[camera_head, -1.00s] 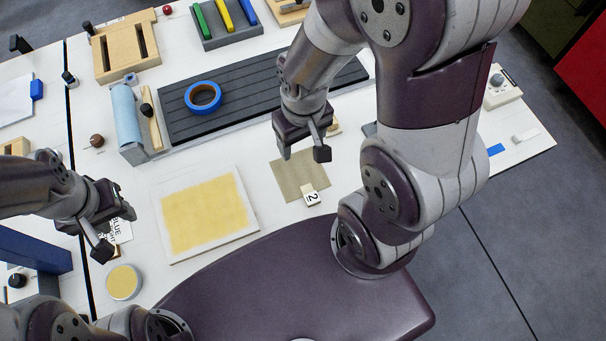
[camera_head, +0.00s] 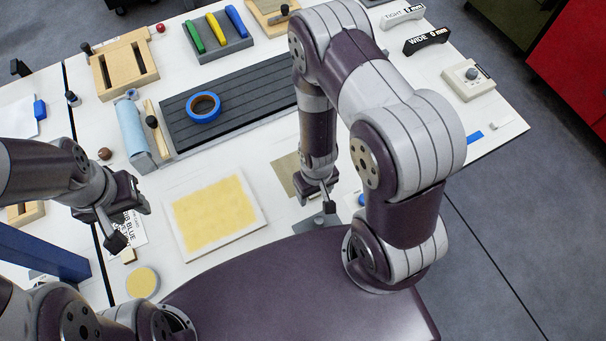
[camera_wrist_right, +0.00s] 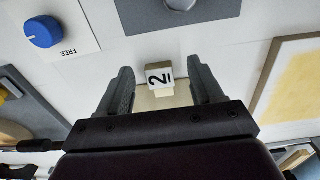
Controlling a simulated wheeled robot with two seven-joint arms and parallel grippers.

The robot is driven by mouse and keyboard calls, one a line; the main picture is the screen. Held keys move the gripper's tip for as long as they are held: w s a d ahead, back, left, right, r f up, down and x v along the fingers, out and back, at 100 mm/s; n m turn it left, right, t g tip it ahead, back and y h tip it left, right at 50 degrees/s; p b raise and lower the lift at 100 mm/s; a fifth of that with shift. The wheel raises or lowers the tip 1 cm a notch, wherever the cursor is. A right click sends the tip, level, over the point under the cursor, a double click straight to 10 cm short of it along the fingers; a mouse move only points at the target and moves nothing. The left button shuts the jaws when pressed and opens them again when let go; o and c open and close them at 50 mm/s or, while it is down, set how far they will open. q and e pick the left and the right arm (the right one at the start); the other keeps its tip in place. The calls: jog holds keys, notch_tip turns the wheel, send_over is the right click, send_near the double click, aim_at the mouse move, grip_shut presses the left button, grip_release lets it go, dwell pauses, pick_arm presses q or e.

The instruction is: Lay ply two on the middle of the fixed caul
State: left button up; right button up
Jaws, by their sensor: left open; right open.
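Ply two, a thin brown-beige sheet (camera_head: 287,172), lies flat on the white table, partly hidden by my right arm in the head view. Its white tag marked 2 (camera_wrist_right: 160,76) shows in the right wrist view. My right gripper (camera_head: 315,199) is open and low over the sheet's near edge; in the wrist view its fingers stand on either side of the tag, and I cannot tell whether they touch it. A white board with a yellow face (camera_head: 215,213), seemingly the fixed caul, lies left of the sheet. My left gripper (camera_head: 131,224) is open and empty, left of the board.
A dark slatted bed (camera_head: 245,108) with a blue tape ring (camera_head: 203,106) lies behind. A yellow disc (camera_head: 143,282) lies in front. A blue FREE knob (camera_wrist_right: 43,32) is near the right gripper.

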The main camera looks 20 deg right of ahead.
jog(key=shift+f, duration=0.5)
jog(key=shift+w+d+f, duration=0.2)
jog(key=shift+w, duration=0.05)
jog(key=shift+s+a+r, duration=0.1)
jog(key=shift+s+a, duration=0.05)
grip_shut()
